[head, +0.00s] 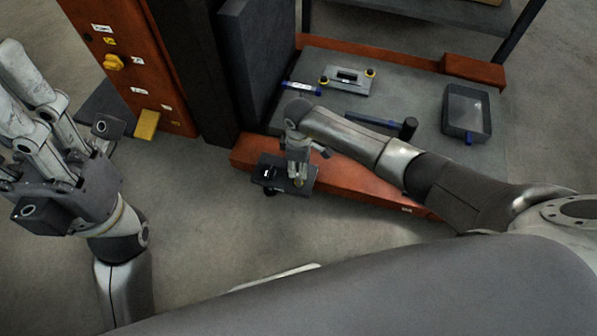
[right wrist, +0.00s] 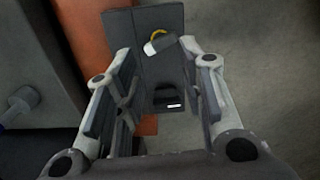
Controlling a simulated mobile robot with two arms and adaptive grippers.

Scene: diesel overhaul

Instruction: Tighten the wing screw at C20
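My right gripper (head: 298,180) points down over a dark grey plate (head: 312,170) at the front of the orange beam. In the right wrist view its two fingers (right wrist: 165,88) are apart, with nothing gripped. Beyond them on the plate (right wrist: 160,18) is a small grey piece with a yellow ring (right wrist: 160,44), perhaps the wing screw. A black block with a white mark (right wrist: 168,98) sits nearer; it also shows in the head view (head: 268,173). No C20 label is readable. My left gripper (head: 40,120) is raised at the left, away from the plate; its fingertips are not clear.
The floor in front is clear.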

